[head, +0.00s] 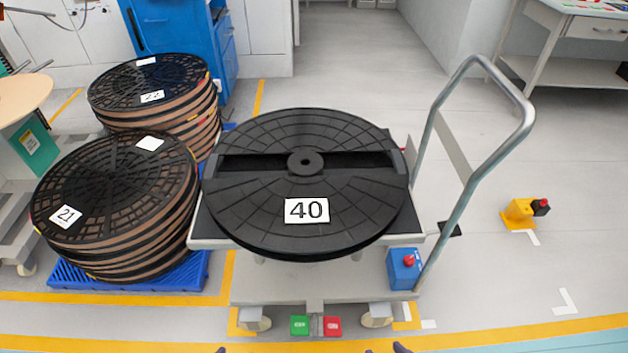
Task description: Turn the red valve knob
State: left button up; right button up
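A small red knob (409,260) sits on a blue box (401,270) at the right end of the cart's lower deck, below the large black reel. It faces me and nothing covers it. Small dark tips, which look like parts of my grippers, just enter at the bottom edge: one left of centre (222,350) and two right of centre (386,350). They are well below the knob and apart from it. Too little of them shows to tell open from shut.
A cart (280,280) carries a black reel (300,235) labelled 40. Its grey handle (466,180) rises at the right. Stacked reels (115,190) stand left on blue pallets. A yellow box (519,213) with a black-and-red top is on the floor at right.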

aim_at(408, 260)
jog(key=z, duration=2.35)
jog(key=i, duration=2.7)
jog(key=u, duration=4.8)
jog(key=i, duration=0.25)
jog(key=z, duration=0.25)
